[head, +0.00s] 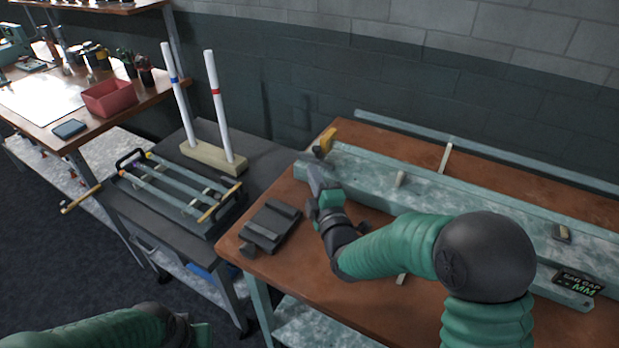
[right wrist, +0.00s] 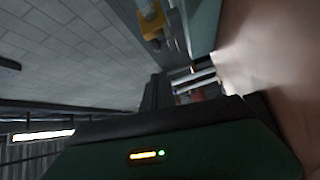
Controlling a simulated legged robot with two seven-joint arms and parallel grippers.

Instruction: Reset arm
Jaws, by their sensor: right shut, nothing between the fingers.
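My right arm reaches in from the right over the wooden bench (head: 290,285). My right gripper (head: 313,172) is shut with nothing in it. It is at the near-left end of the long teal beam (head: 370,175), close to the yellow clamp (head: 325,142); I cannot tell whether it touches the beam. In the right wrist view the yellow clamp (right wrist: 150,22) shows at the top, and a dark green housing with small lights (right wrist: 150,156) fills the bottom. My left arm (head: 90,328) shows at the bottom left; its fingertips are out of frame.
A dark block (head: 270,226) lies on the bench left of my right wrist. A red bin (head: 108,97) stands further left.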

